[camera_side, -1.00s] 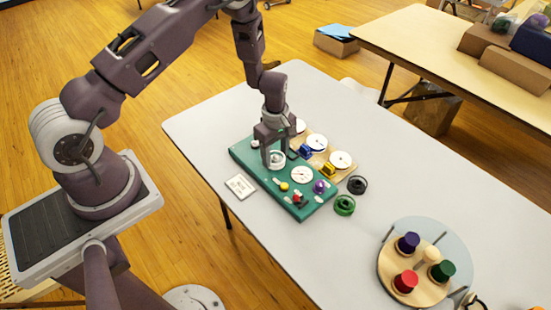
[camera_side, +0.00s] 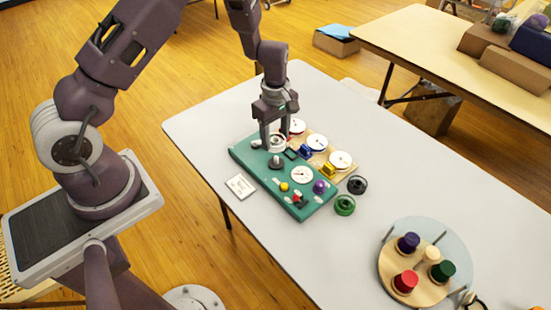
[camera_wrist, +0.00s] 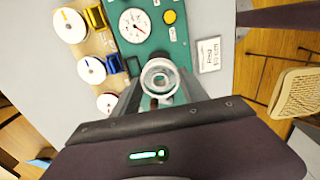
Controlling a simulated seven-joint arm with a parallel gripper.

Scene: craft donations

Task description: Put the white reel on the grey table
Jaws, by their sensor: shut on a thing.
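The white reel (camera_side: 277,143) is between the fingers of my gripper (camera_side: 273,146), which is shut on it. In the wrist view the reel (camera_wrist: 159,78) shows end-on, with a clear rim and a hollow middle. It is held a little above the green board (camera_side: 247,153), over a dark knob (camera_side: 276,163) on that board. The grey table (camera_side: 420,175) lies under the board and has wide bare areas.
A wooden strip with white dials (camera_side: 341,160) adjoins the board. A black reel (camera_side: 357,185) and a green reel (camera_side: 344,206) lie right of it. A small card (camera_side: 240,186) lies left. A round stand (camera_side: 384,258) holds coloured spools at front right.

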